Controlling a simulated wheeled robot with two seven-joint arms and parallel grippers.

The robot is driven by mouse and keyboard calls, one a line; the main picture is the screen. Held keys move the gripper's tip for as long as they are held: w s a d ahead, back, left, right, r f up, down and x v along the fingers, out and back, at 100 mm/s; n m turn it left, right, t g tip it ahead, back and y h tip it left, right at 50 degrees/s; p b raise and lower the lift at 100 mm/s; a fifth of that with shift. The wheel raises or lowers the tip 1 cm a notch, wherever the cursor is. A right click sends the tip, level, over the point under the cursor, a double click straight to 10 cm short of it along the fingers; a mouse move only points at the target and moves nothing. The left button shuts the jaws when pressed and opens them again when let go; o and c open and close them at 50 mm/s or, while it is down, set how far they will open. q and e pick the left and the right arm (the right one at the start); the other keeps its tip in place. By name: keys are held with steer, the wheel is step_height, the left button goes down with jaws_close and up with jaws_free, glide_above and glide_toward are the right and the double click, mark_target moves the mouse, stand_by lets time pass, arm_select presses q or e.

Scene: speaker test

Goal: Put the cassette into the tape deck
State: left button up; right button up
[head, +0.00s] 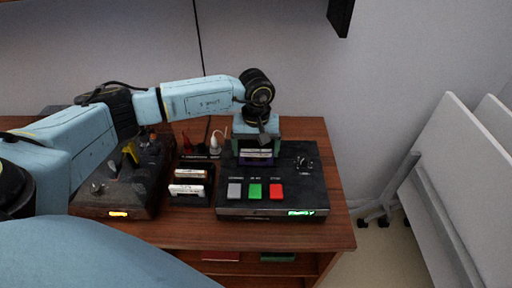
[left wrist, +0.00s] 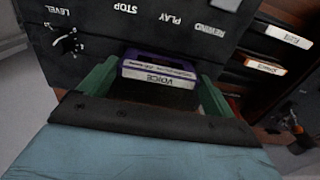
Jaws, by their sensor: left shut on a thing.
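The tape deck (head: 310,180) is a black box on the wooden table, with grey, green and red buttons in front, a knob at its right and a lit green display. The purple cassette (head: 257,161) with a white label is over the deck's back left part. In the left wrist view the cassette (left wrist: 158,66) reads "VOICE" and sits between the green fingers. My left gripper (head: 257,152) is shut on it, pointing down. I cannot tell whether the cassette's lower edge is inside the deck's opening. My right gripper is not in view.
A dark rack (head: 190,202) with white-labelled cassettes stands left of the deck. Further left is another dark device (head: 105,204) with a yellow-lit display and a yellow part. A small white item (head: 215,148) stands behind the rack. A white panel (head: 455,165) is at the right.

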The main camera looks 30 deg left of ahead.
arm_select(q)
steer(key=shift+f+b, duration=1.05)
steer(key=shift+f, duration=0.2)
stand_by(0.3)
steer(key=o, duration=0.7)
steer(key=shift+r, duration=0.15)
steer(key=shift+r+p, duration=1.45)
steer(key=shift+r, duration=0.95)
